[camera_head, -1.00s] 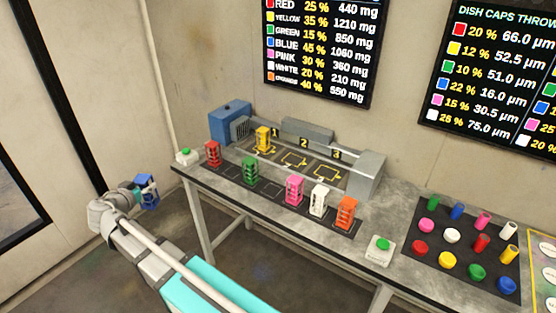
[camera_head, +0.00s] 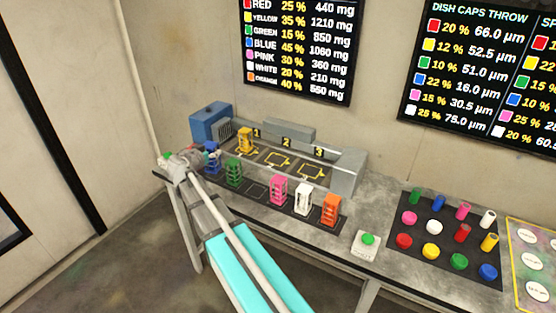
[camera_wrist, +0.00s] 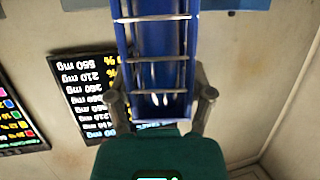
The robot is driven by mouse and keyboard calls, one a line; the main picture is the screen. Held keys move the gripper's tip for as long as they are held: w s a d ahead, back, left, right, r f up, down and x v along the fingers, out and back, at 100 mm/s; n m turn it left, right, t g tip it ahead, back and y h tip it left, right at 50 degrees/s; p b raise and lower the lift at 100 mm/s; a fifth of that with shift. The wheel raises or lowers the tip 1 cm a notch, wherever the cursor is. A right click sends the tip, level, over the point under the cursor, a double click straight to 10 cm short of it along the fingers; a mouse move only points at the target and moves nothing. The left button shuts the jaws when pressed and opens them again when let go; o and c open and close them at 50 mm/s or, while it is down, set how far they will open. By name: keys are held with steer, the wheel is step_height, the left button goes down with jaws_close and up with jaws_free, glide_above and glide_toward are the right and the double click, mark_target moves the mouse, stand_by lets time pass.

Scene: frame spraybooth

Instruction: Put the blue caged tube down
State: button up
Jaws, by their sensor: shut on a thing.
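My gripper (camera_head: 203,158) is shut on the blue caged tube (camera_head: 212,157) near the left end of the bench. I cannot tell whether the cage touches anything below. An empty marked square (camera_head: 257,190) lies on the dark front strip between the green caged tube (camera_head: 234,172) and the pink one (camera_head: 278,190).
White (camera_head: 303,199) and orange (camera_head: 331,209) caged tubes stand further right on the strip. A yellow one (camera_head: 244,140) stands at station 1; stations 2 and 3 look empty. The red caged tube is hidden by my arm. A green-button box (camera_head: 367,244) stands right.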

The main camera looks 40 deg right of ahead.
steer(key=s+d+m+g, duration=0.1)
steer(key=s+d, duration=0.3)
steer(key=d, duration=0.9)
steer(key=s+d+m+g+h, duration=0.1)
steer(key=s+d, duration=0.3)
steer(key=d, duration=1)
steer(key=shift+s+d+r+m+h, duration=0.15)
steer(key=shift+d+r+m+h, duration=0.05)
steer(key=shift+m+h, duration=0.1)
steer(key=w+d+f+b, duration=0.5)
steer(key=w+f+b, duration=0.4)
steer(key=w, duration=0.3)
steer(key=shift+w, duration=0.1)
